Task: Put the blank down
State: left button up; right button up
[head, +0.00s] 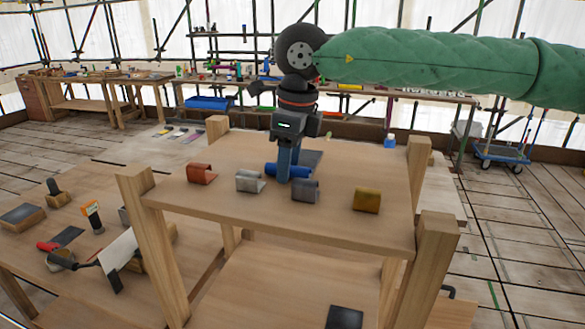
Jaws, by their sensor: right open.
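My right gripper (286,178) points down at the raised wooden table (330,208), its fingers low over the top. It is open. Bent metal pieces stand in a row in front: copper (201,173), silver (249,181), grey (306,190) and brass (367,200). I cannot tell which thing is the blank. My left gripper is not in view.
Wooden posts rise at the table's corners, such as the front right one (437,230). A lower bench (25,255) at left holds a trowel (118,252) and other tools. A dark square (344,317) lies on the lower shelf. The tabletop's right part is clear.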

jog(key=shift+f, duration=0.1)
grip_shut()
dwell(0.3)
